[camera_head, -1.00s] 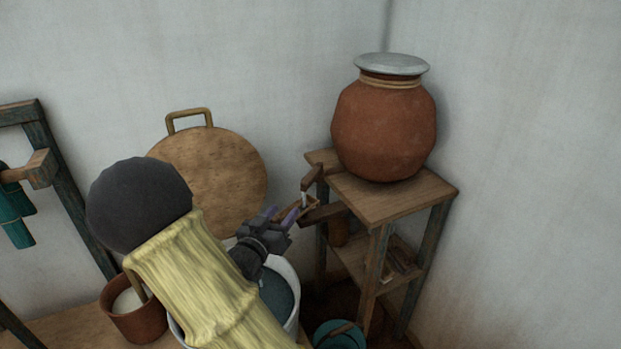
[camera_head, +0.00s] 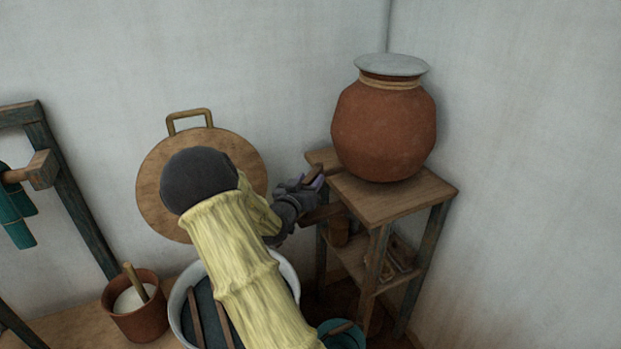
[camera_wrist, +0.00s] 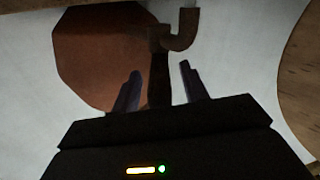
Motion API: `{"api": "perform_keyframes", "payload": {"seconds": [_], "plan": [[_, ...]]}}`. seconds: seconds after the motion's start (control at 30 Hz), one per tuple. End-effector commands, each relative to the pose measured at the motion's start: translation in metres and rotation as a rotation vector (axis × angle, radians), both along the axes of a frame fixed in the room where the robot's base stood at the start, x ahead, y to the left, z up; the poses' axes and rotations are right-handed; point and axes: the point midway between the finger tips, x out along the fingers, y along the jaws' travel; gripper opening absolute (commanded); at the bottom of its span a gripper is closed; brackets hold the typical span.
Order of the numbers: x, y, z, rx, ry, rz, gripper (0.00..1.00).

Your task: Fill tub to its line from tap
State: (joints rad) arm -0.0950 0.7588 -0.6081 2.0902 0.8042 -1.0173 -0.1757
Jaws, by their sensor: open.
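The tub (camera_head: 288,268) is a pale, round basin at the bottom of the head view, with a dark blue-grey inside and wooden slats across it. My arm covers part of it, and I cannot make out a line or the level. The brown tap (camera_head: 315,171) is at the left of the wooden stand, largely hidden by my gripper (camera_head: 311,183). In the wrist view the tap's hooked end (camera_wrist: 184,30) shows beyond my gripper (camera_wrist: 160,72). The fingers are open, on either side of a dark upright bar; I cannot tell whether they touch it.
A clay pot (camera_head: 384,125) with a grey lid stands on the wooden stand (camera_head: 420,195). A round wooden board (camera_head: 160,165) leans on the wall. A small brown pot (camera_head: 140,322) with a stick is left of the tub. A teal vessel (camera_head: 338,336) is below right.

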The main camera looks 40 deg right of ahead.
Motion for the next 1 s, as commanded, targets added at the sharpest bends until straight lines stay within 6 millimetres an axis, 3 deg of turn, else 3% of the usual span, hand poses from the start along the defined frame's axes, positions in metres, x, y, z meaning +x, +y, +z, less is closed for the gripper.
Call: {"api": "perform_keyframes", "payload": {"seconds": [0.13, 0.4, 0.43, 0.6, 0.67, 1.0], "plan": [[0.0053, -0.0109, 0.0004, 0.000, 0.000, 0.000, 0.44], [0.0061, -0.0122, 0.0000, 0.000, 0.000, 0.001, 0.44], [0.0061, -0.0122, 0.0000, 0.000, 0.000, 0.001, 0.42], [0.0060, -0.0120, 0.0001, 0.000, 0.000, 0.001, 0.09], [0.0060, -0.0120, 0.0001, 0.000, 0.000, 0.000, 0.00], [0.0107, -0.0089, 0.0000, 0.000, -0.001, 0.014, 0.00]]}}
